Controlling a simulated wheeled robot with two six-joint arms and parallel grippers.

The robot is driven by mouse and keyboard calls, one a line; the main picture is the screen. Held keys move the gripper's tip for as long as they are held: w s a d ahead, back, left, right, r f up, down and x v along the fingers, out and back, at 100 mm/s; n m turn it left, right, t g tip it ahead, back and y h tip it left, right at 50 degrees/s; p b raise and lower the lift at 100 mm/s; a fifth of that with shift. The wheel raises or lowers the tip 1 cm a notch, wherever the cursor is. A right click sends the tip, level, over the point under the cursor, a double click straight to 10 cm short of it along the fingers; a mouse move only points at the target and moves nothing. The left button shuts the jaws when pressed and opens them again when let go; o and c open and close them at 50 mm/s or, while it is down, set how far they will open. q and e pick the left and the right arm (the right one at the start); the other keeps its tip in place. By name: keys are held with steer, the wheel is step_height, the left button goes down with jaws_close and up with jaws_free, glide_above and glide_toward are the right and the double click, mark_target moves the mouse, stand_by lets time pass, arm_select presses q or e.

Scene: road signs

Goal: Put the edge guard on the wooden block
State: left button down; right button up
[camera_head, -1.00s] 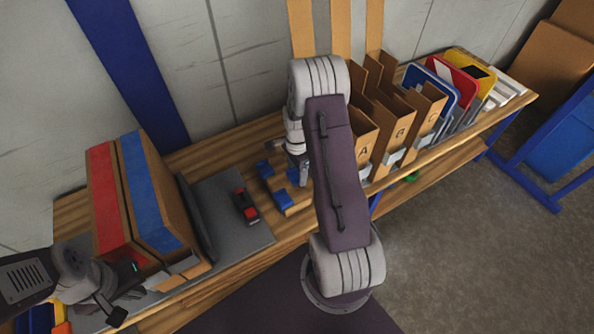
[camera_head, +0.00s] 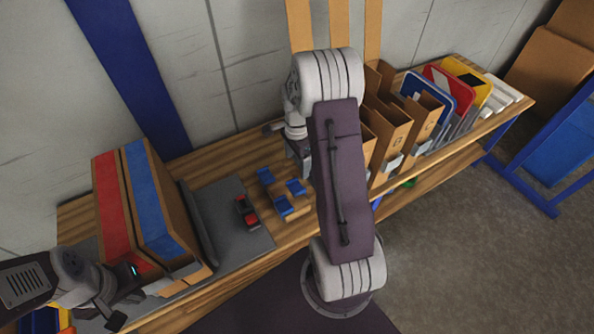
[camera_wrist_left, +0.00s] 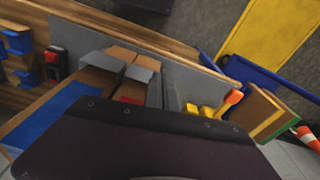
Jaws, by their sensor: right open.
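A pale wooden block (camera_head: 293,214) lies on the bench in the head view. Several blue edge-guard pieces are at it: one at the front (camera_head: 284,206), one at the right (camera_head: 297,187) and one at the back left (camera_head: 265,175). I cannot tell how each is seated. Blue pieces also show at the left edge of the left wrist view (camera_wrist_left: 18,42). My right gripper (camera_head: 304,168) is open, just right of and above the blue pieces, its fingers partly hidden by my right arm. My left gripper (camera_head: 122,292) is at the lower left, its jaws unclear.
A grey board (camera_head: 228,215) with a red-and-black device (camera_head: 246,211) lies left of the blocks. Cardboard holders (camera_head: 390,130) and road signs (camera_head: 435,90) stand to the right. The wall is close behind.

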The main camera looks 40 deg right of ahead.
steer(key=s+a+r+n, duration=0.2)
steer(key=s+a+n, duration=0.4)
steer(key=a+n, duration=0.2)
steer(key=s+a+r+n+t, duration=0.1)
steer(key=s+a+r+n, duration=0.1)
steer(key=s+a+n, duration=0.4)
steer(key=a+n, duration=0.2)
steer(key=n, duration=0.3)
steer(key=shift+a+r, duration=0.15)
steer(key=shift+r, duration=0.15)
step_height(320, 180, up, 8)
steer(key=p, duration=0.8)
steer(key=shift+f, duration=0.15)
